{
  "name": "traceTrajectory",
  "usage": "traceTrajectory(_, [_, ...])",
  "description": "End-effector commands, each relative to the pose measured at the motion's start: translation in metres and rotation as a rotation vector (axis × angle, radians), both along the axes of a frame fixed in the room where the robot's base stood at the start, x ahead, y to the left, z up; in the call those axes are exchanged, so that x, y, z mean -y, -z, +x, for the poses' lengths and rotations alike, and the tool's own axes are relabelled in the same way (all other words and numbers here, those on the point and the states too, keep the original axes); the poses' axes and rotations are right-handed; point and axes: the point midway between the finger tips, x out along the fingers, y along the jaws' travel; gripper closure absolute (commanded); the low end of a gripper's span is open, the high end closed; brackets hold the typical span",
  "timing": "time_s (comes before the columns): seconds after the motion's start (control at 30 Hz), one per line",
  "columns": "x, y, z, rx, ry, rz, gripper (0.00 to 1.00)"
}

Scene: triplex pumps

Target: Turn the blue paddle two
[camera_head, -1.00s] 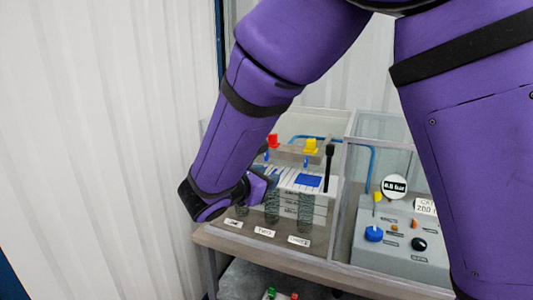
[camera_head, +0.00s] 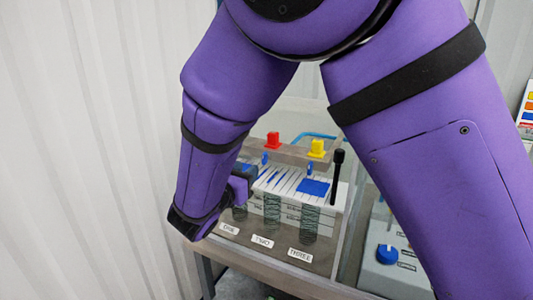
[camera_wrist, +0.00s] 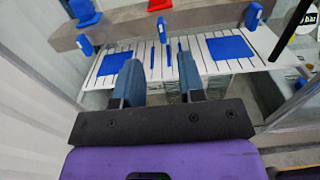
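A row of small upright blue tabs stands along the back of the pump block. The middle tab, likely paddle two (camera_wrist: 162,30), is narrow in the wrist view, ahead of my gripper (camera_wrist: 158,65); in the head view it is likely the tab below the red cap (camera_head: 265,158). Its neighbours are a left tab (camera_wrist: 84,44) and a right tab (camera_wrist: 252,15). Between two flat blue squares, left (camera_wrist: 120,62) and right (camera_wrist: 230,47), thin blue strips (camera_wrist: 167,55) lie on the white slatted top. My gripper is open, its fingers apart with nothing visible between them, above the slats.
A red cap (camera_head: 273,140) and a yellow cap (camera_head: 317,148) stand on the grey bar. A black upright lever (camera_head: 337,172) is at right. Springs and labels ONE, TWO, THREE (camera_head: 300,254) face front. A clear wall and control box with a blue knob (camera_head: 387,254) lie further right.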

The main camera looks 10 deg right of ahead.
Motion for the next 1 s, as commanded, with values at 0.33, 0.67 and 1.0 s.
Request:
traceTrajectory(0.33, [0.034,-0.001,0.05,0.001,0.004,0.0,0.64])
traceTrajectory(0.67, [0.053,0.0,0.079,0.001,0.001,0.001,0.64])
traceTrajectory(1.0, [0.055,0.0,0.082,0.001,0.0,0.001,0.64])
